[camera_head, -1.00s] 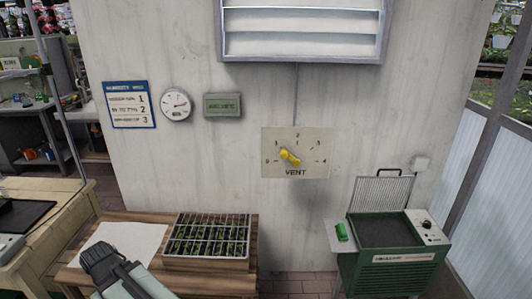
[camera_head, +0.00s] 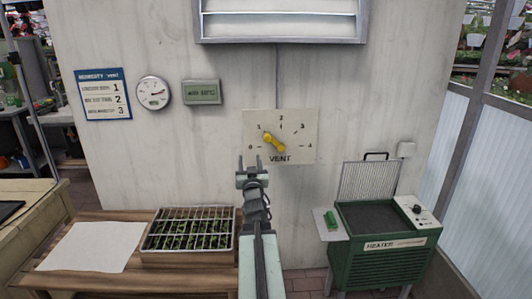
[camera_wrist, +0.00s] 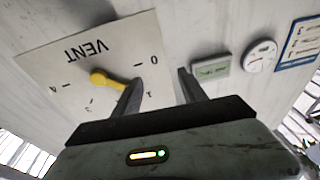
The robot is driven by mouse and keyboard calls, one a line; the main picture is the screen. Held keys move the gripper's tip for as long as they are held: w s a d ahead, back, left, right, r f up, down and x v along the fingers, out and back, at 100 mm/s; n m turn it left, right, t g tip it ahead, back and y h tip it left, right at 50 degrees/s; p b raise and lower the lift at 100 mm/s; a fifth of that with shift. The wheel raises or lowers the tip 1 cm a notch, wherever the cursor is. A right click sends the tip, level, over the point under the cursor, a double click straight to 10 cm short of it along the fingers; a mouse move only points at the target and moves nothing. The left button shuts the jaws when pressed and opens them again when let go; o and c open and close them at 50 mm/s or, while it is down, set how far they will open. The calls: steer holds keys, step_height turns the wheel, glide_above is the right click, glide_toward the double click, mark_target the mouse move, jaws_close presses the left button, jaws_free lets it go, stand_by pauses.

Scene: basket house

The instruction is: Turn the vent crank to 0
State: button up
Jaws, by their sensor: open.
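The yellow vent crank (camera_head: 273,142) sits on a pale dial plate (camera_head: 299,137) marked VENT with numbers from 0 to 4, on the wall. In the head view one end of the crank points up and left toward the 1 mark. The crank also shows in the wrist view (camera_wrist: 108,80), where the plate appears upside down. My gripper (camera_head: 249,162) is open and empty, in front of the plate's lower left corner. In the wrist view my gripper (camera_wrist: 158,85) has one finger overlapping the crank's end; I cannot tell whether they touch.
A humidity-vent chart (camera_head: 103,94), a round gauge (camera_head: 154,93) and a small display (camera_head: 202,92) hang on the wall. A seedling tray (camera_head: 188,232) and paper (camera_head: 90,247) lie on the wooden bench. A green heater (camera_head: 382,255) stands at right.

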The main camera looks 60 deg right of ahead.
mark_target(268, 139)
steer(key=s+d+r+h, duration=0.3)
steer(key=s+r, duration=0.1)
steer(key=s, duration=0.3)
steer(key=shift+m, duration=0.3)
steer(key=p+x, duration=0.1)
steer(key=x, duration=0.3)
steer(key=p+x, duration=0.1)
steer(key=x, duration=0.3)
steer(key=shift+w+a+f+p, duration=0.1)
steer(key=shift+w+f+p, duration=0.15)
steer(key=shift+p, duration=0.1)
steer(key=shift+a, duration=0.1)
jaws_close()
steer(key=shift+f, duration=0.1)
